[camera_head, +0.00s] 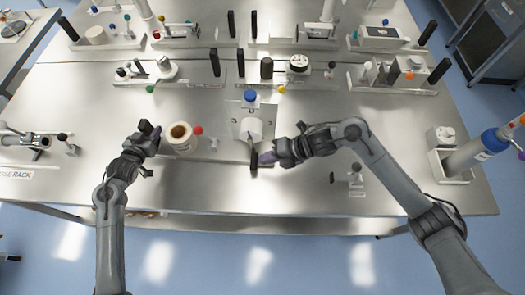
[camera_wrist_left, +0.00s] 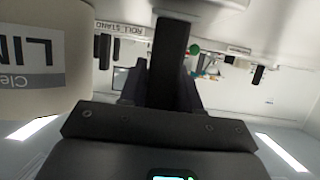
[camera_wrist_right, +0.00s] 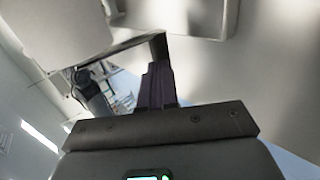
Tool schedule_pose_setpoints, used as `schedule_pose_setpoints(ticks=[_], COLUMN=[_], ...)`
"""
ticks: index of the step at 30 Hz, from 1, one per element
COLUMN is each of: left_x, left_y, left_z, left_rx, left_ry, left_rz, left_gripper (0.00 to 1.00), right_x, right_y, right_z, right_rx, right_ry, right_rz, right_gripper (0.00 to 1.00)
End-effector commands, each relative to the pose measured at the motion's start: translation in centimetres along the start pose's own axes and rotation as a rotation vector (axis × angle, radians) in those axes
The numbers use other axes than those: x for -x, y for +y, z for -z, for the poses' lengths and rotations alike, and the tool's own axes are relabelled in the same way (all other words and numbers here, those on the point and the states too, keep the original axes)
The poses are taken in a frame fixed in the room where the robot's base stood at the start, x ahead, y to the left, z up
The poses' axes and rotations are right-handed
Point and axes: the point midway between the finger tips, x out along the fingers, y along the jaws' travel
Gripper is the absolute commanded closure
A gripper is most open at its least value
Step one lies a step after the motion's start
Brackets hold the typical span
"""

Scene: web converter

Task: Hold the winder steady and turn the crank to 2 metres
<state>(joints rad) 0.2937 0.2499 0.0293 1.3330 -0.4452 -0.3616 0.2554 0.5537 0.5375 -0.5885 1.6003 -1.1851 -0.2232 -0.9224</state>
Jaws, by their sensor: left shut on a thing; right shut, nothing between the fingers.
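The winder (camera_head: 251,127) has a pale plate with numbers around a white block, and a blue knob (camera_head: 250,95) behind it. A black upright handle (camera_head: 253,160), seemingly its crank, stands at its front. My right gripper (camera_head: 266,158) is shut and empty beside this handle on its right; the right wrist view shows its closed fingers (camera_wrist_right: 157,87) close to a dark bar (camera_wrist_right: 158,46). My left gripper (camera_head: 152,134) is shut on a black handle (camera_wrist_left: 168,58) left of a cream roll (camera_head: 181,137). The labelled roll shows large in the left wrist view (camera_wrist_left: 42,62). The handle's base is hidden.
A small fixture (camera_head: 354,178) lies right of my right gripper, and a white stand with a tilted cylinder (camera_head: 470,158) is further right. Several devices line the back.

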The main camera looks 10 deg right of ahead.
Motion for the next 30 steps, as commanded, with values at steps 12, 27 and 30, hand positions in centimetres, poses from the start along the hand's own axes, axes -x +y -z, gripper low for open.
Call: schedule_pose_setpoints(ticks=[12, 27, 30], left_x=[-0.1, -0.1, -0.1], left_y=[0.1, 0.1, 0.1], left_z=[-1.3, -1.3, -1.3], left_rx=[0.003, 0.003, 0.003], left_ry=[-0.024, -0.024, -0.024], left_rz=[0.0, -0.001, -0.001], left_gripper=[1.0, 1.0, 1.0], right_x=[-1.6, -3.5, -3.5], right_y=[-0.1, 0.1, 0.0], right_z=[0.0, 0.0, 0.0], right_rx=[0.0, -0.001, -0.003], right_ry=[-0.001, -0.001, -0.001], right_rz=[0.0, 0.003, 0.003], right_gripper=[1.0, 1.0, 1.0])
